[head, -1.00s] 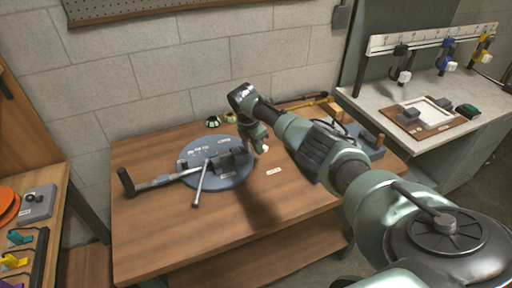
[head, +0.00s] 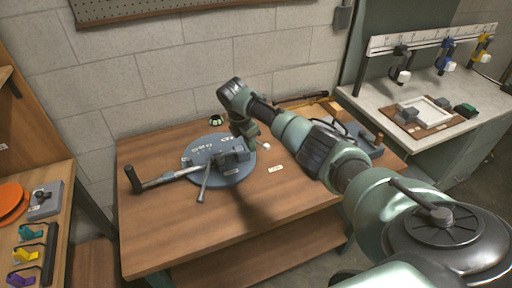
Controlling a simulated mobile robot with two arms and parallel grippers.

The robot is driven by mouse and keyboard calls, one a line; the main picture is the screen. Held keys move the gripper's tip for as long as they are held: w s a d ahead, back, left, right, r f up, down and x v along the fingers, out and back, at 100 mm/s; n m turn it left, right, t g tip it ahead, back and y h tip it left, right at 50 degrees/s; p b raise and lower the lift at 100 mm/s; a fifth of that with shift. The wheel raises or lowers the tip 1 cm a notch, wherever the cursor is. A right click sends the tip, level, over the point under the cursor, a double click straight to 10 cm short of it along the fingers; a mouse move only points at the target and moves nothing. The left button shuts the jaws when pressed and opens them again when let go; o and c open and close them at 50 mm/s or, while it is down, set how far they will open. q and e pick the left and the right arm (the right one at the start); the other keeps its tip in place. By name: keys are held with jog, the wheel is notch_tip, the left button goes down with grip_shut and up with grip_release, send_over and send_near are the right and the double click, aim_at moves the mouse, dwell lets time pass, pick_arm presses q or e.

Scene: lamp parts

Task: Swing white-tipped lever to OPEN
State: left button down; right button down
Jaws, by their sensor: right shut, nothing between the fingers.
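A round blue-grey plate (head: 230,178) with pale lettering lies on the wooden table and bears a dark block (head: 234,158). A bar with a black upright grip (head: 131,179) runs out from it to the left. A thin grey rod (head: 204,184) points toward the front. A small white tip (head: 266,146) shows just right of the plate; the lever body it belongs to is not clear. My right gripper (head: 252,138) points down over the plate's right rim, close to the white tip and left of it. It is shut and empty; contact cannot be told. My left gripper is out of view.
A small label (head: 275,169) lies on the table right of the plate. A green-black round item (head: 217,121) stands behind it. My right arm covers the table's right side. The table's front (head: 240,225) is clear. A side bench (head: 453,88) holds more parts.

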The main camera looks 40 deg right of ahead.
jog(key=b+v, duration=0.1)
jog(key=v, duration=0.4)
jog(key=shift+r, duration=0.35)
jog(key=shift+d+f, duration=0.1)
